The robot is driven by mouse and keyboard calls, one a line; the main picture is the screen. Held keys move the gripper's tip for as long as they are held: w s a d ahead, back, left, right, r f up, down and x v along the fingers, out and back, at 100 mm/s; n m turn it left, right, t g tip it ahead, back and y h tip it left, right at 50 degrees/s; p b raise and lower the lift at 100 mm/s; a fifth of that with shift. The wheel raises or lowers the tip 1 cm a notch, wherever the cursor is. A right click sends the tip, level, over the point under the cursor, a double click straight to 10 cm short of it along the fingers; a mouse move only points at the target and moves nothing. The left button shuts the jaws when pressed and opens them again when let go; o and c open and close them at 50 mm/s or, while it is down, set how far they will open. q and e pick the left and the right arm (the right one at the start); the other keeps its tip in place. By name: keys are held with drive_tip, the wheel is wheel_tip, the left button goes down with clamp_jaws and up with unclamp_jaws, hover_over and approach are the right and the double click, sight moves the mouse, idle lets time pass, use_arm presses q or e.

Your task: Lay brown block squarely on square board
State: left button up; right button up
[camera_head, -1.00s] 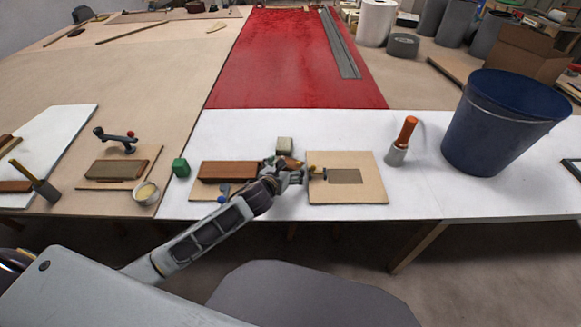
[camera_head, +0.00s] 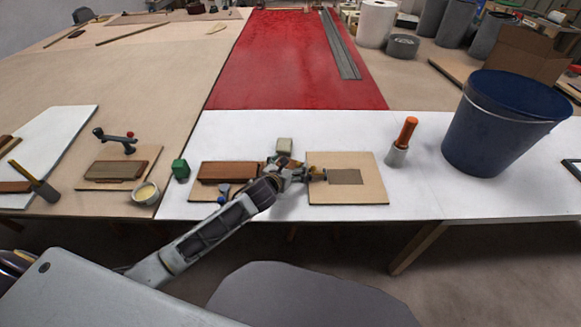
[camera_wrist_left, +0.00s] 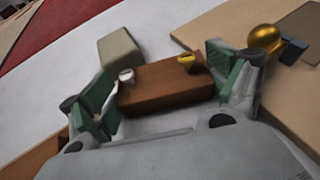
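The brown block (camera_wrist_left: 165,88) lies on the white table in the left wrist view, with a small white knob and a yellow knob on top. My left gripper (camera_wrist_left: 165,85) has its green-padded fingers wide apart, one at each end of the block; I cannot tell whether they touch it. In the head view my left gripper (camera_head: 290,171) hides most of the block. The square board (camera_head: 371,162), pale with a grey rectangle (camera_head: 344,177) on it, lies just right of the gripper. The board also shows in the left wrist view (camera_wrist_left: 220,33). My right gripper is not seen.
A pale block (camera_head: 284,145) sits behind the gripper, and a long brown piece (camera_head: 225,172) lies left. An orange-handled tool (camera_head: 406,132) and a blue bucket (camera_head: 505,130) stand right of the board.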

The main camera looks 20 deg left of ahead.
sight(289, 166)
use_arm(q)
drive_tip(key=shift+c, duration=0.9)
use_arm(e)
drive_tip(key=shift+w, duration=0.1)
use_arm(q)
drive_tip(key=shift+r, duration=0.1)
drive_tip(key=shift+r, duration=0.5)
wheel_tip(289, 166, up, 8)
drive_tip(key=shift+f+p, duration=0.15)
drive_tip(key=shift+p, duration=0.9)
drive_tip(key=shift+r, duration=0.6)
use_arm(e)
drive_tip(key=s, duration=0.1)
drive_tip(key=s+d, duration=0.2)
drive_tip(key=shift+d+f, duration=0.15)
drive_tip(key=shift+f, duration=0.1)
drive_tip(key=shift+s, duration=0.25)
